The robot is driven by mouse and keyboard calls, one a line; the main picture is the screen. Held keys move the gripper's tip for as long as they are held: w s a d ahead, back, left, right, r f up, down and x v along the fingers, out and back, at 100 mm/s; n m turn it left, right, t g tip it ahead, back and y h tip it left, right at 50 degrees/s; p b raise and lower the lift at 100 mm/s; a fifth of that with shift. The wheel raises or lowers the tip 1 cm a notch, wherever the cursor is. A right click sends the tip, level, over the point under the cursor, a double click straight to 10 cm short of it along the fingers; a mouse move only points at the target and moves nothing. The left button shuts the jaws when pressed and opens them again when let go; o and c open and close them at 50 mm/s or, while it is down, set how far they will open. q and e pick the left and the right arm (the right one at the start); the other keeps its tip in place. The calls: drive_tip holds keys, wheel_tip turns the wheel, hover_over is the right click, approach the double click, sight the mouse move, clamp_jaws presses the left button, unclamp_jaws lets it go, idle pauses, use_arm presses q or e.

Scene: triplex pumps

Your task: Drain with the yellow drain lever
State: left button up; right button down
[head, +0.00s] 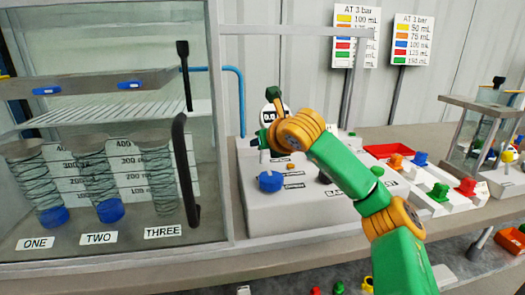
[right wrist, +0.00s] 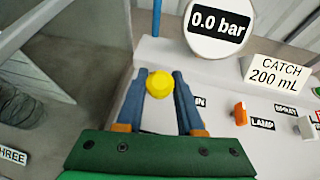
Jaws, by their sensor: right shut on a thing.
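The yellow drain lever shows in the right wrist view as a round yellow knob (right wrist: 160,84). My right gripper (right wrist: 160,88) has its blue fingers on either side of the knob and is shut on it. In the head view my right gripper (head: 264,138) is at the back of the grey console (head: 290,216), mostly hidden by my own wrist, and the lever is hidden there. A gauge (right wrist: 217,27) behind the lever reads 0.0 bar. A sign (right wrist: 277,76) beside it reads CATCH 200 mL. My left gripper is not in view.
A glass-fronted cabinet at left holds cylinders marked ONE (head: 40,185), TWO (head: 98,180) and THREE (head: 158,180); blue shows at the bottom of the first two. A blue knob (head: 270,181) sits on the console front. A red tray (head: 390,151) and colored blocks lie to the right.

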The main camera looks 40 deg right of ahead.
drive_tip(key=shift+f, duration=0.25)
drive_tip(key=c, duration=0.8)
unclamp_jaws()
drive_tip(key=shift+r, duration=0.1)
drive_tip(key=shift+s, duration=0.1)
drive_tip(key=shift+s+a+r, duration=0.2)
drive_tip(key=shift+s+r, duration=0.05)
drive_tip(key=shift+s, duration=0.1)
drive_tip(key=v, duration=0.6)
drive_tip(key=shift+b, duration=0.35)
drive_tip(key=shift+s, duration=0.1)
